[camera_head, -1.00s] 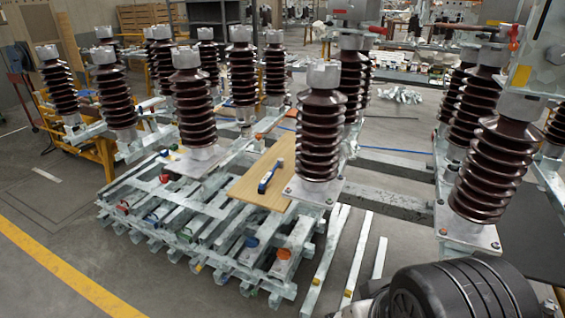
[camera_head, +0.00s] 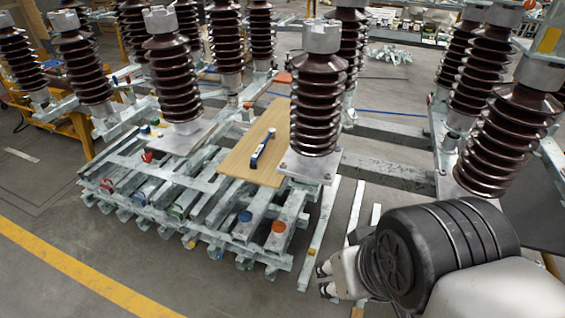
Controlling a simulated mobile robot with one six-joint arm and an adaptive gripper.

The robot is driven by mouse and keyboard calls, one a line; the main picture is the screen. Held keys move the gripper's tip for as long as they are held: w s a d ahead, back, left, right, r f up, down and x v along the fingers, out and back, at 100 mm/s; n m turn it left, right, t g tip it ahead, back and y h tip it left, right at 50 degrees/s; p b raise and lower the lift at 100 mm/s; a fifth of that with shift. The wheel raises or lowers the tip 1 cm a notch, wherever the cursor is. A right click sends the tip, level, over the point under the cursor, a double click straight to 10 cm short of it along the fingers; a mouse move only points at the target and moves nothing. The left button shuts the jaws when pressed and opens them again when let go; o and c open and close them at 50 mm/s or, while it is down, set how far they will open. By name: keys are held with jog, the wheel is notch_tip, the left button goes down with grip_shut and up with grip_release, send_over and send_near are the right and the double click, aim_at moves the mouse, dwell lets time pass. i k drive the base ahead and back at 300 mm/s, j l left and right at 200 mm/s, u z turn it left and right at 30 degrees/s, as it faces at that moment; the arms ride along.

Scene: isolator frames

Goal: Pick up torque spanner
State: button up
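The torque spanner (camera_head: 262,148) is a small blue and dark tool with a light middle part. It lies on a tan wooden board (camera_head: 238,166) on top of the stacked metal frames, between brown ribbed insulators. My gripper (camera_head: 323,279) is at the lower middle right of the picture, in front of and to the right of the board, well apart from the spanner. Its dark fingertips point left. They look spread apart with nothing between them, though they are small in the view.
A brown insulator (camera_head: 318,100) on a metal plate stands close to the right of the board, and another (camera_head: 171,75) stands to its left. Galvanised frame bars (camera_head: 200,205) stick out towards me below the board. Grey floor (camera_head: 60,205) with a yellow line is clear at left.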

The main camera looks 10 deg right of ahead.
aim_at(271, 132)
jog(key=i+j+u, duration=0.35)
jog(key=i, duration=0.55)
jog(key=i+l+u, duration=0.1)
jog(key=i+u, duration=0.2)
jog(key=i, duration=0.6)
